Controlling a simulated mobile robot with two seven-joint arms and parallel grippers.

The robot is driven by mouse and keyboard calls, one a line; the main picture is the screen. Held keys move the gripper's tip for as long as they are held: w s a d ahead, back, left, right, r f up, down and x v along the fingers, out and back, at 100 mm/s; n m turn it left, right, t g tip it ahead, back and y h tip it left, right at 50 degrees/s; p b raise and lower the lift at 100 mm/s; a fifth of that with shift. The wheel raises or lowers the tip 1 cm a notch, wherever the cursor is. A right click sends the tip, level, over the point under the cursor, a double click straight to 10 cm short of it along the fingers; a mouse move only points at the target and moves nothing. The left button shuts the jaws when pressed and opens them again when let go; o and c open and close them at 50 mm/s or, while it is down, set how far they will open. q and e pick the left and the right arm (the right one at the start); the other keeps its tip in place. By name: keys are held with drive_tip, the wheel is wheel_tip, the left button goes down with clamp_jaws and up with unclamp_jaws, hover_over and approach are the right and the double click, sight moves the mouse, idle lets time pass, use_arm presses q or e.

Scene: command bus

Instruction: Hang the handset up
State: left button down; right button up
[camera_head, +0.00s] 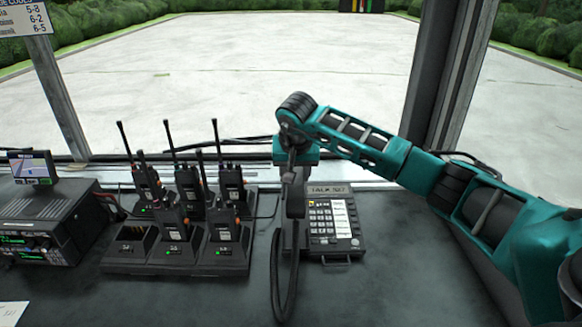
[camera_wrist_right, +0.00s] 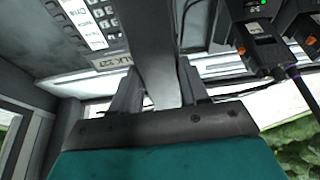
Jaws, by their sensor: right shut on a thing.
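The telephone base (camera_head: 332,222) sits on the dark desk, with white keys and a pale label strip on its face. The dark handset (camera_head: 295,203) hangs roughly upright from my right gripper (camera_head: 294,168), over the left side of the base. In the right wrist view the handset is a grey bar (camera_wrist_right: 155,50) between the two fingers of my right gripper (camera_wrist_right: 160,95), which is shut on it. I cannot tell whether the handset touches the cradle, which is hidden behind it. A black cord (camera_head: 277,290) loops down the desk. My left gripper is not in view.
A charging rack (camera_head: 180,262) with several upright radios (camera_head: 228,220) stands left of the phone. A console with a small screen (camera_head: 35,168) is at the far left. The window ledge is behind. The desk front right of the phone is clear.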

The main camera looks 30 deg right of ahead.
drive_tip(key=shift+f+b, duration=0.5)
drive_tip(key=shift+f, duration=0.25)
wheel_tip(320, 180, down, 5)
drive_tip(key=b, duration=0.3)
drive_tip(key=shift+b, duration=0.4)
drive_tip(key=shift+f+b, duration=0.35)
drive_tip(key=shift+f, duration=0.4)
drive_tip(key=shift+a+f, duration=0.1)
drive_tip(key=shift+f, duration=0.05)
drive_tip(key=o, duration=1.2)
drive_tip(key=shift+s, duration=0.1)
drive_tip(key=shift+o, duration=0.2)
